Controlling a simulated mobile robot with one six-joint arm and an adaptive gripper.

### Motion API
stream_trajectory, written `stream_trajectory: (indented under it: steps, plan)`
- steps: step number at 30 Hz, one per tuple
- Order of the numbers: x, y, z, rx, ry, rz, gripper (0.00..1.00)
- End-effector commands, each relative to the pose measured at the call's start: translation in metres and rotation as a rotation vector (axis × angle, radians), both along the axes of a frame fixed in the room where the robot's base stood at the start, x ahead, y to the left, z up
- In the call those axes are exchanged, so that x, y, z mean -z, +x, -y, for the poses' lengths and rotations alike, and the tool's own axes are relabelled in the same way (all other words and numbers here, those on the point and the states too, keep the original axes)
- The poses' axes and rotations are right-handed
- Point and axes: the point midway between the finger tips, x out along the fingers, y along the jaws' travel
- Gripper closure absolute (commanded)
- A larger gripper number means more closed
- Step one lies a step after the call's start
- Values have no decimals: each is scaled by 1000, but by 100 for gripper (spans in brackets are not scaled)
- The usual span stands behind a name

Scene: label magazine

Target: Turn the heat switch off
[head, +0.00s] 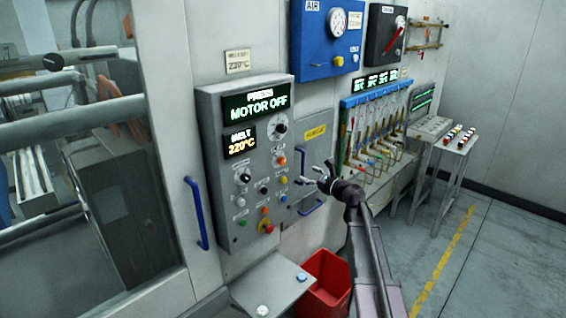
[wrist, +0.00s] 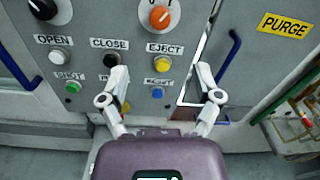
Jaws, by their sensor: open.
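The grey control panel (head: 213,112) is on the press wall. Its displays read "MOTOR OFF" and "MELT 220°C". An orange rotary knob (head: 280,160) sits on a white round plate; it also shows at the top of the wrist view (wrist: 159,17). A black rotary knob (head: 243,176) is left of it, partly cut off in the wrist view (wrist: 45,8). I cannot read a heat label by either knob. My gripper (head: 315,174) is open and empty, in front of the panel's right side. In the wrist view its fingers (wrist: 160,74) frame the yellow EJECT button, apart from the orange knob.
Buttons labelled OPEN, CLOSE, EJECT and SHOT lie below the knobs. A yellow PURGE label (wrist: 285,25) and blue handle (wrist: 229,56) are to the right. A red bin (head: 327,285) and small shelf (head: 270,284) stand below. Hoses (head: 372,130) hang further right.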

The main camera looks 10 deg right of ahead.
Motion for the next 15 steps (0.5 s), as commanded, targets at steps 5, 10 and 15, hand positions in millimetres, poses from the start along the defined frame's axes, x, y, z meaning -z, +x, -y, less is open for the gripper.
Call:
stream_trajectory:
  steps: [5,10,15]
  plan:
    - [0,0,0,-1,-3,1,18]
    - [0,2,-1,-2,-4,1,18]
    - [0,12,-7,-2,-4,1,18]
